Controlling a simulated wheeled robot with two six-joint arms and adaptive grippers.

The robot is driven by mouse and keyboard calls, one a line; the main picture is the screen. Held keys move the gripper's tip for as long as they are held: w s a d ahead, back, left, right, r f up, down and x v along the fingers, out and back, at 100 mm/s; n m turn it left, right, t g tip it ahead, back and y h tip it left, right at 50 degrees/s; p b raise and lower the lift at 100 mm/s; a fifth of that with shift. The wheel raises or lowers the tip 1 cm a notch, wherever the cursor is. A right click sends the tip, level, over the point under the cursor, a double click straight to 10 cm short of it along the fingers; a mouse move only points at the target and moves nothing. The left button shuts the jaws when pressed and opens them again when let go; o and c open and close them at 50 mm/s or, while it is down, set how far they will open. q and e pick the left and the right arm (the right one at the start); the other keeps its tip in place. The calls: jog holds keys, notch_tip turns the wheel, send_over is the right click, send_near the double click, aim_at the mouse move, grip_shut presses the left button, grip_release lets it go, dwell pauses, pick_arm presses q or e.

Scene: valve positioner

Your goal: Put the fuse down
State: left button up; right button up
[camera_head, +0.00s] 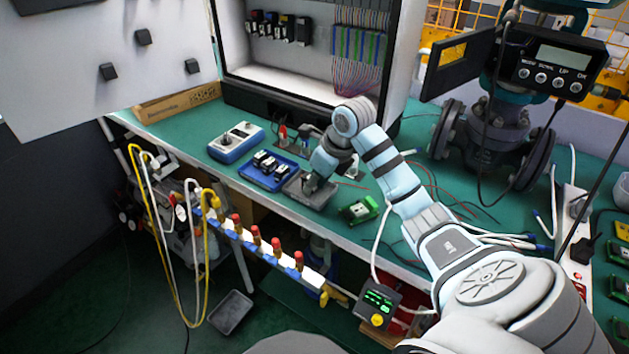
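My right gripper (309,184) points down into a small grey tray (322,203) near the front edge of the green workbench (185,130). Its fingertips are small and dark, and I cannot tell whether they are apart or closed. No fuse shows clearly at the fingertips; one there could be hidden by the gripper or the tray wall. Just left of the grey tray, a blue tray (244,173) holds several black-and-white blocks (266,162), which may be fuses. My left gripper is not in view.
A blue-and-white box with knobs (236,141) stands left of the trays. A green module (359,209) lies to the right. Behind is an open cabinet (290,82) with wires. A valve with a positioner (548,68) stands at right. Thin wires lie across the bench.

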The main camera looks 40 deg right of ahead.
jog(key=shift+r, duration=0.25)
jog(key=a+p+v, duration=0.1)
jog(key=p+v, duration=0.1)
jog(key=v, duration=0.5)
jog(key=shift+d+r, duration=0.45)
jog(key=shift+d, duration=0.1)
jog(key=shift+s, duration=0.1)
